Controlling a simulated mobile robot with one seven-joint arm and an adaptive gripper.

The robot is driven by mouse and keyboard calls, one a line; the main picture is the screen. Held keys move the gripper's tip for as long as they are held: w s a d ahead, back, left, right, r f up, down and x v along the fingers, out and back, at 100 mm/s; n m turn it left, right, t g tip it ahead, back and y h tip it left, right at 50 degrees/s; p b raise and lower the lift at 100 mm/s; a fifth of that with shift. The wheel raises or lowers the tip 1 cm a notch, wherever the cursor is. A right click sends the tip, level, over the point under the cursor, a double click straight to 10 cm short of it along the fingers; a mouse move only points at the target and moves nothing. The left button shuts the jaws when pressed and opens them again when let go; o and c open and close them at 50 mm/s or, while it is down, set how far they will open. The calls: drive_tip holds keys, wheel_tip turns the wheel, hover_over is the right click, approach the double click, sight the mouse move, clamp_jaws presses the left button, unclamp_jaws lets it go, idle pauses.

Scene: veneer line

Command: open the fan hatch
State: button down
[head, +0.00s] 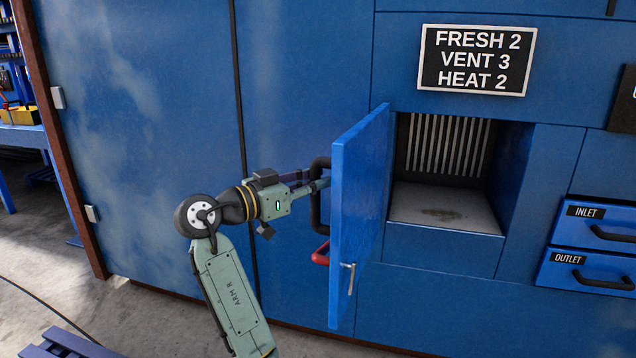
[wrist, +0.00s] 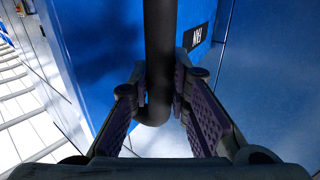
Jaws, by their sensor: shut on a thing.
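The fan hatch door (head: 360,215) is a blue panel that stands swung out from the cabinet at the left side of its opening. Behind it the square opening (head: 440,205) shows a pale floor with a dark stain and upright slats at the back. My gripper (head: 322,184) is shut on the black bar handle (head: 316,212) on the door's outer face. In the wrist view the handle (wrist: 158,50) runs between both purple-padded fingers (wrist: 162,85), and a dark label (wrist: 197,37) shows on the blue face. A red lever (head: 320,254) and a metal latch (head: 349,279) sit lower on the door.
A sign (head: 477,60) reading FRESH 2, VENT 3, HEAT 2 hangs above the opening. INLET (head: 597,228) and OUTLET (head: 590,274) drawers are at the right. A blue slatted thing (head: 62,345) lies at the lower left. The floor at left is mostly clear.

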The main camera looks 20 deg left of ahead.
drive_tip(key=c, duration=1.5)
unclamp_jaws()
drive_tip(key=shift+s+a, duration=0.1)
drive_tip(key=v, duration=1.1)
drive_tip(key=shift+s+a, duration=0.2)
drive_tip(key=shift+s, duration=0.1)
